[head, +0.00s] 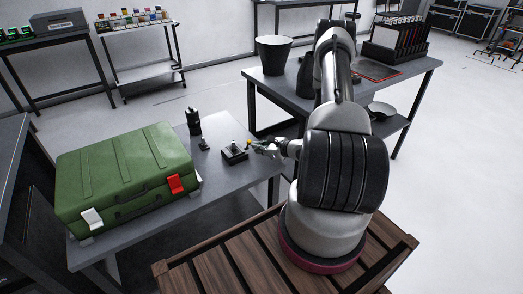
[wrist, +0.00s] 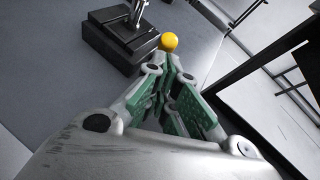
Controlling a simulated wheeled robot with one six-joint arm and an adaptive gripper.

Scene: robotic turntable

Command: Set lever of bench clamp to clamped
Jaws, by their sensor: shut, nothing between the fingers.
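The bench clamp (head: 234,153) is a small dark device on the grey table, right of the green case. In the wrist view its black base (wrist: 122,42) and metal upright are at the upper left, partly cut off by the top edge. A yellow ball (wrist: 169,41), apparently the lever's knob, shows at the base's right; it is also in the head view (head: 249,142). The lever's rod is mostly hidden. My gripper (wrist: 172,62) is shut and empty, its tips just short of the ball in the picture. I cannot tell whether they touch it.
A green case (head: 125,170) with red and white latches fills the table's left part. A black device (head: 193,121) and a small dark item (head: 203,144) stand left of the clamp. Another table (head: 262,84) with a bucket (head: 273,54) is behind.

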